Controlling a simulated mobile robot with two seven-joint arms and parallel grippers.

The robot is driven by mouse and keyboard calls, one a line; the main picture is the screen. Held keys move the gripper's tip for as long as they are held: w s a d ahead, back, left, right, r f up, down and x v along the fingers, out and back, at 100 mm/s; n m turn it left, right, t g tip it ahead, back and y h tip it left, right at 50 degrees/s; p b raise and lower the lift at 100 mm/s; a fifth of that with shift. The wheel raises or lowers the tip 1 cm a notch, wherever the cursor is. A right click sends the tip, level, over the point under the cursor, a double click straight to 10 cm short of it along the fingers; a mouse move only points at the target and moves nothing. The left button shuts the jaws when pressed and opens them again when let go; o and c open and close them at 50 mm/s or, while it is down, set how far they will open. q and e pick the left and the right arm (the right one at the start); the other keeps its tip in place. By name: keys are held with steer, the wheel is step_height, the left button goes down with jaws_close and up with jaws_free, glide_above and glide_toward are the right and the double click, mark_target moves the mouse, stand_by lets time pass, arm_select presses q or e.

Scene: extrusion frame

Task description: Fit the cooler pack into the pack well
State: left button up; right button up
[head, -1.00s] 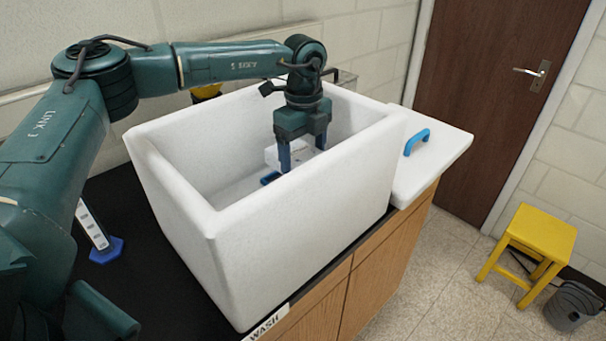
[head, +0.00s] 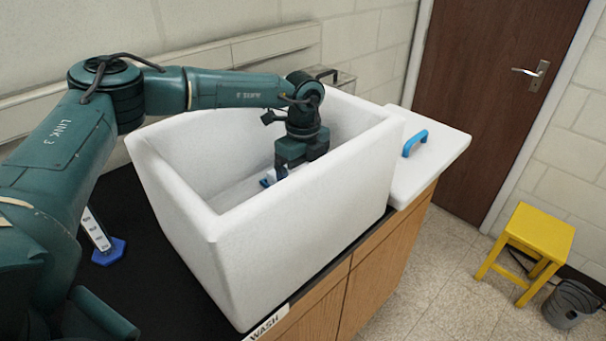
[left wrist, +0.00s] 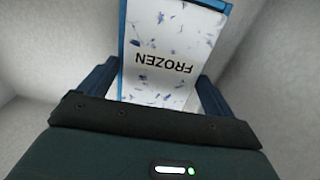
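The cooler pack (left wrist: 165,55) is white with blue flecks, a blue edge and the word FROZEN. It lies in the white box (head: 260,235), and only a small blue and white bit (head: 268,180) shows beside my gripper in the head view. My left gripper (head: 285,172) points down inside the box. In the left wrist view its two fingers (left wrist: 160,75) stand on either side of the pack, very close to its edges. I cannot tell whether they press on it. I cannot make out the pack well. My right gripper is not in view.
A white lid (head: 430,170) with a blue handle (head: 415,143) lies right of the box. A yellow stool (head: 540,232) and a grey bucket (head: 572,303) stand on the floor.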

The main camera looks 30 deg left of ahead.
arm_select(q)
steer(key=shift+o, duration=0.8)
steer(key=shift+r, duration=0.1)
step_height(320, 180, up, 12)
steer(key=b, duration=0.2)
